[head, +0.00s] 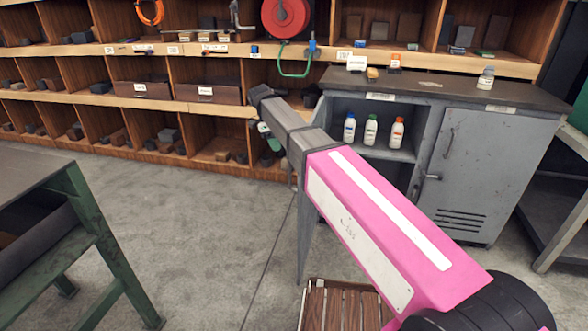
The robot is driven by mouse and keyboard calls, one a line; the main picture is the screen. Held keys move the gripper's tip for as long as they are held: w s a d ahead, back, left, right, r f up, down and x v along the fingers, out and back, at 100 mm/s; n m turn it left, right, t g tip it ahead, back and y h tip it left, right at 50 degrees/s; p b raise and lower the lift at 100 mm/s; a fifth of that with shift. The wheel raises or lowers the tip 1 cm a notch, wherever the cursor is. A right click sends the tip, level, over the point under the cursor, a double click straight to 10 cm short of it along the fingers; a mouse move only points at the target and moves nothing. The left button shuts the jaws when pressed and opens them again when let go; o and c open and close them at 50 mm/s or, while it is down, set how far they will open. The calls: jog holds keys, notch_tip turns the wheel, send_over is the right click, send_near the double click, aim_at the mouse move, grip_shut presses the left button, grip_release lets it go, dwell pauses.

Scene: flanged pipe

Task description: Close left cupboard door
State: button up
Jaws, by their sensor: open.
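The grey metal cupboard (433,99) stands at the right with its left compartment uncovered. Its left door (309,232) is swung far out into the room and shows as a narrow grey panel, partly hidden behind my arm. The right door (490,170) is shut. My gripper (268,137) is at the far end of my pink and grey arm, just left of the open door's upper part. It is small and partly hidden by the arm's end. It is open, with nothing visibly held. I cannot tell whether it touches the door.
Three bottles (370,130) stand on the cupboard's inner shelf. A wooden slatted crate or pallet (340,305) lies on the floor below the door. A green-legged bench (100,235) is at left. Wooden shelving (60,95) lines the back. The concrete floor (215,235) between is clear.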

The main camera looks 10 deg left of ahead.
aim_at(289, 167)
jog(key=x, duration=1)
jog(key=shift+d+f, duration=0.1)
jog(key=shift+f, duration=0.15)
grip_shut()
